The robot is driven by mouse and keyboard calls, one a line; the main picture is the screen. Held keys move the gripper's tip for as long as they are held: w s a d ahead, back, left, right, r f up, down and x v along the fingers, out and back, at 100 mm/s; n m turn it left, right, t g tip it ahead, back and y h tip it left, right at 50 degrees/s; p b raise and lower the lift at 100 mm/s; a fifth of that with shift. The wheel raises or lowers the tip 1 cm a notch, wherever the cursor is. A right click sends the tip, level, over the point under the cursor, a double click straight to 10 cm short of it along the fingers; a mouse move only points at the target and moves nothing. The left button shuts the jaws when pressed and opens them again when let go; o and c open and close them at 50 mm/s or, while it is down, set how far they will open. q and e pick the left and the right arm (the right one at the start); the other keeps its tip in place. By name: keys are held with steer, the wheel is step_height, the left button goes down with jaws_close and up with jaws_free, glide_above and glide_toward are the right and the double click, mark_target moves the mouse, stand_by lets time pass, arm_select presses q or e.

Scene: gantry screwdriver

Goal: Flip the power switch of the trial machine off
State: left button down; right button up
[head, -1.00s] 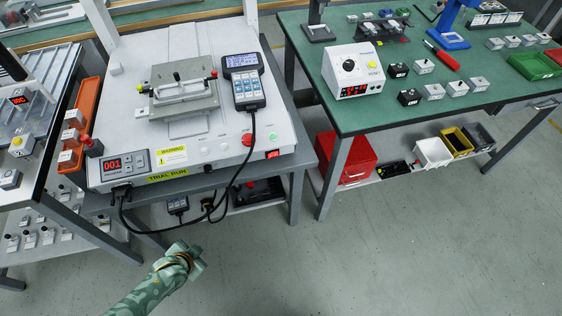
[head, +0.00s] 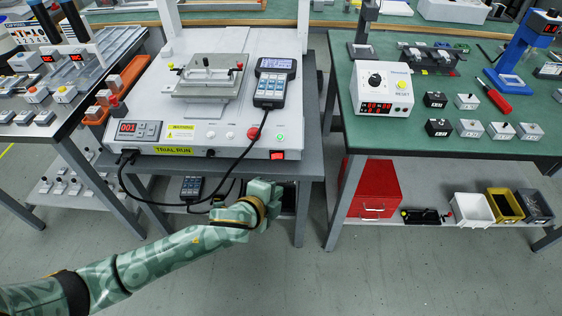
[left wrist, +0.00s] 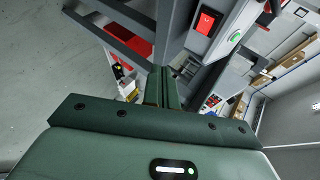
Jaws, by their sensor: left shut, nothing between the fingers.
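The trial machine (head: 160,105) is a white bench unit with a yellow TRIAL RUN label. Its red power switch (head: 277,155) sits at the right end of the front face. The green lamp (head: 280,137) above it is lit. The switch (left wrist: 206,21) also shows at the top of the left wrist view; I cannot tell which way its rocker is tipped. My left gripper (head: 272,193) is below the switch, in front of the bench, apart from it. Its closed, empty green fingers (left wrist: 162,88) show in the left wrist view. My right gripper is not in view.
A black cable (head: 228,177) loops from the pendant (head: 272,84) down past the machine's front to its left side. A green-topped bench (head: 450,155) stands to the right, with a red box (head: 374,190) on its lower shelf. The floor in front is clear.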

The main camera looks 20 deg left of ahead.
mark_target(277, 156)
arm_select(q)
steer(key=shift+a+f, duration=0.2)
steer(key=shift+a, duration=0.05)
steer(key=shift+w, duration=0.1)
